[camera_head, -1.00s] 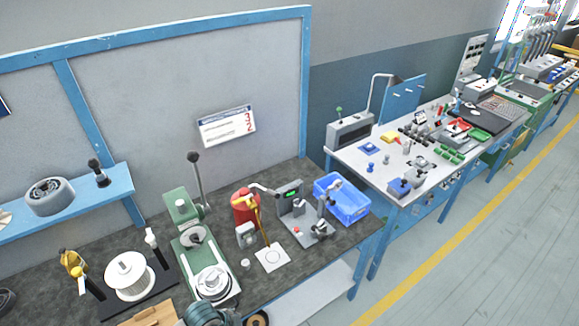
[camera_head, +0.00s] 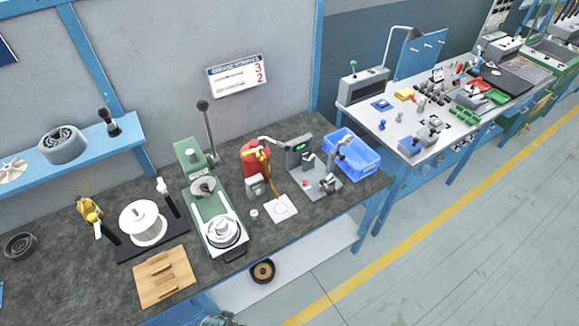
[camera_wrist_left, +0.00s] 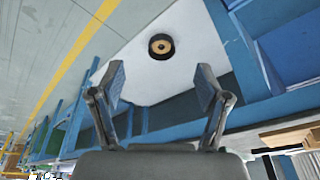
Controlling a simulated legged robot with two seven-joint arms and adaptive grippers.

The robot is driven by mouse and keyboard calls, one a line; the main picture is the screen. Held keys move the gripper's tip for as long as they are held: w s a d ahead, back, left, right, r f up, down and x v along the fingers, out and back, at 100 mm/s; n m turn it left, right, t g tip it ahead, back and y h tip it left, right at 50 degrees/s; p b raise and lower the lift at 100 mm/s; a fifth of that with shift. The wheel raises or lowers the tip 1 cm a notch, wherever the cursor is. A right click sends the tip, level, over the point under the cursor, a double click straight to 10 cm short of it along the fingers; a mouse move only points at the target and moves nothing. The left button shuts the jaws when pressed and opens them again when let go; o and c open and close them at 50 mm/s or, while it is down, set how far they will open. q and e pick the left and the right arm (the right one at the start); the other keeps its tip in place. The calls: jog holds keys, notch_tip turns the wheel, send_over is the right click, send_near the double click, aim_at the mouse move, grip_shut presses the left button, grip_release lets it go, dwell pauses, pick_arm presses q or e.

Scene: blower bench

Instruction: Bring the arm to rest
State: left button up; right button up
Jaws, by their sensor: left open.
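My left gripper (camera_wrist_left: 160,84) shows in the left wrist view with its two fingers spread wide and nothing between them. Beyond the fingers are a white lower shelf, a blue bench frame and the floor. A dark ring with a tan centre (camera_wrist_left: 161,46) lies on that shelf; the head view shows it too (camera_head: 262,271). In the head view only a small dark piece, probably part of my arm, shows at the bottom edge. My right gripper is in neither view.
The dark bench top (camera_head: 75,265) holds a wooden block (camera_head: 164,277), a white spool (camera_head: 143,223), a green press (camera_head: 213,213), a red container (camera_head: 255,158) and a blue bin (camera_head: 352,155). A second bench (camera_head: 400,135) stands at right. The floor (camera_head: 450,260) in front is clear.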

pick_arm(q)
jog(key=s+f+g, duration=0.1)
jog(key=s+f, duration=0.2)
jog(key=f, duration=0.7)
jog(key=s+f, duration=0.3)
jog(key=f, duration=0.7)
jog(key=s+a+f+g+b, duration=0.1)
jog(key=s+a+f, duration=0.2)
jog(key=s+f, duration=0.9)
jog(key=s, duration=0.3)
jog(key=shift+a+b, duration=0.2)
jog(key=shift+b, duration=0.1)
jog(key=shift+f, duration=0.1)
